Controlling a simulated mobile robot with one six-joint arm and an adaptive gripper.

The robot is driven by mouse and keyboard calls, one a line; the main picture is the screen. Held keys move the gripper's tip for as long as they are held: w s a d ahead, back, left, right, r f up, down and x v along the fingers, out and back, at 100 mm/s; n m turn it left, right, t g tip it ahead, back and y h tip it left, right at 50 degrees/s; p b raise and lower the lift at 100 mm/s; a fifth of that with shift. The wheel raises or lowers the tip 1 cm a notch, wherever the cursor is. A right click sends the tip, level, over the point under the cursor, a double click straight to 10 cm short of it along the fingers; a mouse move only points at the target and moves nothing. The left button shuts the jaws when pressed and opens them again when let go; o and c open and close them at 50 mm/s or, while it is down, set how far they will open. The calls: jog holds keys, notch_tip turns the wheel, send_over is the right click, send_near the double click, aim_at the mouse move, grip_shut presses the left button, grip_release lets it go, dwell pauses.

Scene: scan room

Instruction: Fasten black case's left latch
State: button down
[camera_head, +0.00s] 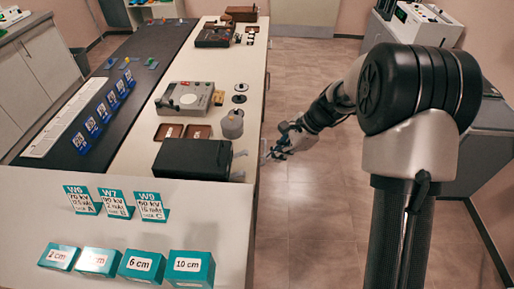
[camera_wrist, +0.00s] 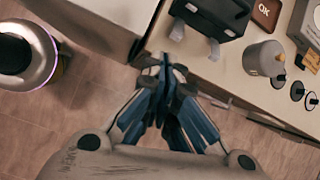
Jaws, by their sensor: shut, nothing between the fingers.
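The black case (camera_head: 193,158) lies closed on the white table, near its right edge. Two grey latches, the nearer one (camera_head: 238,176) and the farther one (camera_head: 240,154), stick out from its right side. In the wrist view the case (camera_wrist: 212,12) is at the top, with the left latch (camera_wrist: 178,30) and the right latch (camera_wrist: 214,50) jutting out toward my gripper. My gripper (camera_wrist: 172,68) is shut and empty. In the head view it (camera_head: 267,153) is just off the table's right edge, beside the latches and apart from them.
Teal blocks (camera_head: 140,264) and sign cards (camera_head: 150,206) stand in front. The white table edge (camera_wrist: 240,95) runs close to my fingers. Floor right of the table is open.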

aim_at(238, 176)
notch_tip(238, 176, down, 8)
jog(key=w+m+y, duration=0.1)
jog(key=w+m, duration=0.1)
jog(key=shift+w+a+r+m, duration=0.2)
jog(key=shift+w+a+m, duration=0.1)
jog(key=shift+a+m, duration=0.15)
jog(key=b+x, duration=0.3)
jog(key=x, duration=0.7)
jog(key=shift+r, duration=0.1)
jog(key=shift+a+r+h+p, duration=0.1)
jog(key=shift+r+h+p, duration=0.25)
jog(key=shift+p, duration=0.55)
